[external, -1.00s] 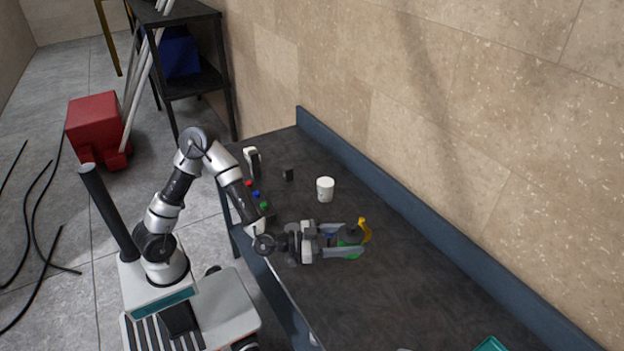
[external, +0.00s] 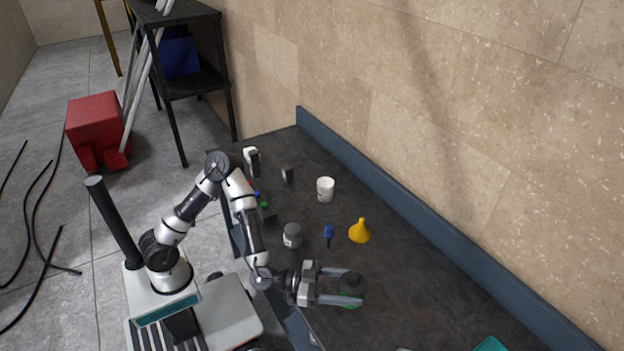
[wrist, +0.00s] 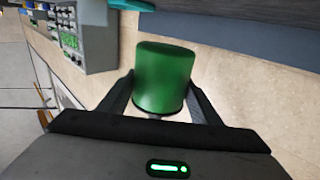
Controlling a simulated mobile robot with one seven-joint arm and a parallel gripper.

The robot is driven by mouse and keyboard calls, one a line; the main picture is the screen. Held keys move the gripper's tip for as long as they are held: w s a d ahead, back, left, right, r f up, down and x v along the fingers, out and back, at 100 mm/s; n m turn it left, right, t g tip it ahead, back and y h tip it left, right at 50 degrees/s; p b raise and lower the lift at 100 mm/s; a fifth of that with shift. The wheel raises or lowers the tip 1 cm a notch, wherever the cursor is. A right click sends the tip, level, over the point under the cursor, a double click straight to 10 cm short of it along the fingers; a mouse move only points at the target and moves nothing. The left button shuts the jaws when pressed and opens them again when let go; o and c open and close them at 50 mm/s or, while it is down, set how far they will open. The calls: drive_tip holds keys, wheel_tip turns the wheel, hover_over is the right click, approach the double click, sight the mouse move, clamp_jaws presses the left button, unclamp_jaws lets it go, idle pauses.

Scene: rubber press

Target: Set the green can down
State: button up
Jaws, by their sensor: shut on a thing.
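The green can (wrist: 163,80) is between the two fingers of my gripper (wrist: 160,108) in the wrist view, with a finger on each side of it. In the external view my gripper (external: 343,287) is over the near part of the dark worktop (external: 420,300), shut on the can (external: 350,291). There the can shows a dark round end and a little green, partly covered by the fingers. I cannot tell how far it is above the worktop.
A yellow funnel (external: 359,231), a blue-topped item (external: 328,233), a grey jar (external: 292,235) and a white cup (external: 325,189) stand beyond my gripper. A teal object (external: 490,344) is at the lower right. The worktop between is clear.

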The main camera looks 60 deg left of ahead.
drive_tip(key=shift+f, duration=0.15)
wheel_tip(320, 180, down, 10)
drive_tip(key=b, duration=0.3)
drive_tip(key=shift+r, duration=0.25)
drive_tip(key=shift+f, duration=0.15)
drive_tip(key=o, duration=1.2)
drive_tip(key=shift+f, duration=0.15)
